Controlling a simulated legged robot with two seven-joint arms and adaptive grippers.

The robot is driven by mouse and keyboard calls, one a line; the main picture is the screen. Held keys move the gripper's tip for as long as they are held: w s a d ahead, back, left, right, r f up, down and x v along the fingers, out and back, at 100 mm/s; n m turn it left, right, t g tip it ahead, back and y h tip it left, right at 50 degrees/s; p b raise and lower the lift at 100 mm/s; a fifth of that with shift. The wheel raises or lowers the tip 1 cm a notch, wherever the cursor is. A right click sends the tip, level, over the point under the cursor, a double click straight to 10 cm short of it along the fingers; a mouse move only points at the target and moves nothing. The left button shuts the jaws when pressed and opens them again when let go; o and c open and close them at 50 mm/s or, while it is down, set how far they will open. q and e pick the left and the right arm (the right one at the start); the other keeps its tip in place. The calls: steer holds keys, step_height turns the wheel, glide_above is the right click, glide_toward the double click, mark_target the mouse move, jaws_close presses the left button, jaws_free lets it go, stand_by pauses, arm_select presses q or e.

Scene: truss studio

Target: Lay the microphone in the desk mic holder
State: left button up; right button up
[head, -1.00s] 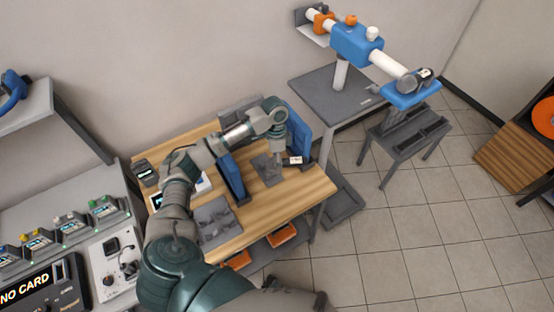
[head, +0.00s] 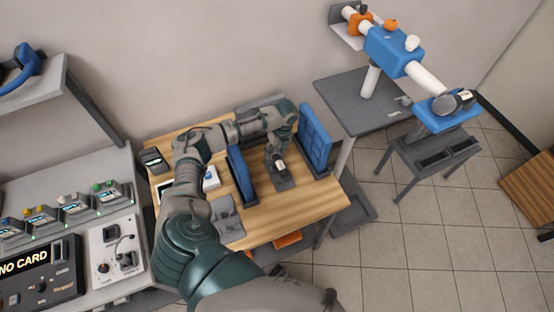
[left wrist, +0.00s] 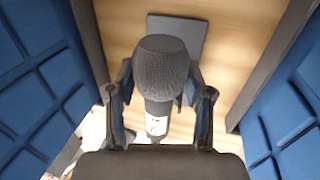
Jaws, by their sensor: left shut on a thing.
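The microphone (left wrist: 160,72) has a dark mesh head and a white label on its body. My left gripper (left wrist: 158,95) is shut on its body, one finger on each side. In the head view my left gripper (head: 277,156) points down over the desk, and the microphone's pale label (head: 280,166) shows just below it. The desk mic holder (head: 283,184) is a dark grey piece on the wooden desk, close under the microphone. Its grey plate (left wrist: 178,30) shows behind the mesh head in the wrist view. I cannot tell whether microphone and holder touch. My right gripper is out of view.
Blue padded panels stand left (head: 241,175) and right (head: 315,137) of the holder, leaving a narrow gap. The wooden desk (head: 310,203) is bare at its front right. A grey table (head: 352,100) with a blue and white apparatus stands at the back right.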

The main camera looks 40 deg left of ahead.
mark_target(274, 157)
arm_select(q)
steer(key=x, duration=0.3)
steer(key=w+x, duration=0.1)
steer(key=shift+a+f, duration=0.3)
steer(key=shift+f, duration=0.15)
jaws_close()
steer(key=shift+d, duration=0.35)
steer(key=shift+s+d+r, duration=0.1)
steer(key=shift+d+r, duration=0.1)
steer(key=shift+d, duration=0.25)
steer(key=o, duration=1.4)
jaws_free()
steer(key=shift+d+r, duration=0.2)
steer(key=shift+d, duration=0.4)
steer(key=shift+a, duration=0.1)
steer(key=shift+a+f, duration=0.1)
steer(key=shift+a, duration=0.15)
steer(key=shift+s+a+f, duration=0.1)
steer(key=shift+a, duration=0.55)
steer(key=v, duration=0.2)
steer(key=d+v, duration=0.1)
steer(key=v, duration=0.9)
steer(key=shift+a, duration=0.15)
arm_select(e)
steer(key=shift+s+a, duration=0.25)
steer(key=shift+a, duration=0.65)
